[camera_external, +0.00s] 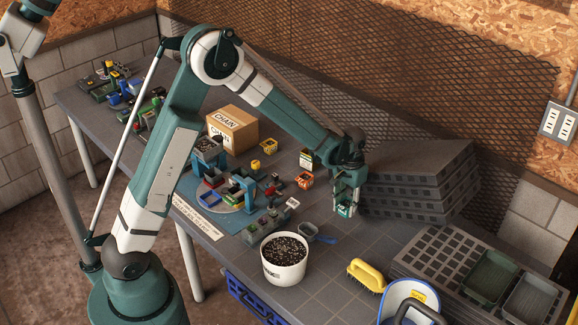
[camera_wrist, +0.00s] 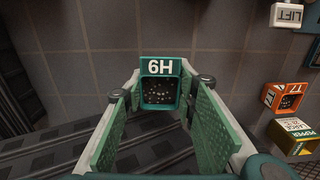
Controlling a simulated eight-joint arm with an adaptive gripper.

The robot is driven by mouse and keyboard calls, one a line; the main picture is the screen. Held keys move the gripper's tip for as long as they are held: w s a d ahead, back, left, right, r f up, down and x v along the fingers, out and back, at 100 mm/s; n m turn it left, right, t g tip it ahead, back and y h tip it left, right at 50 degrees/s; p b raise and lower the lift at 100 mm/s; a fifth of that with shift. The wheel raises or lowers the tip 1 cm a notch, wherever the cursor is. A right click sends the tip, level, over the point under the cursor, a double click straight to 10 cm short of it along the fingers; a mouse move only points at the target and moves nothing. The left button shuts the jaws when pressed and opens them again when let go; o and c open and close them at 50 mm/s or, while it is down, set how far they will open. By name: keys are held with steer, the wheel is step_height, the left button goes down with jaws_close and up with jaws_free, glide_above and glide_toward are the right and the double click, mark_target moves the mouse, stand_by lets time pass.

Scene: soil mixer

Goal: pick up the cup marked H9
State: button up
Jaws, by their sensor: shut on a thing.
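The teal cup marked H9 (camera_wrist: 160,67) is square, with dark speckled soil inside. Its white letters appear upside down in the wrist view, reading as 6H. My gripper (camera_wrist: 161,96) is shut on the cup, with one green finger pad at each side of it. In the external view the cup (camera_external: 344,211) shows at the lower end of my gripper (camera_external: 346,203), over the grey tabletop in front of the stacked black trays. I cannot tell whether its base touches the table.
Stacked black trays (camera_external: 420,182) stand right of my gripper. An orange cup (camera_external: 304,180) and a box of chain (camera_external: 233,130) are to the left. A white bucket of soil (camera_external: 284,262), blue scoop (camera_external: 316,234) and yellow brush (camera_external: 366,275) lie nearer the front.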

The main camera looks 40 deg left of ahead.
steer(key=shift+r, duration=1.9)
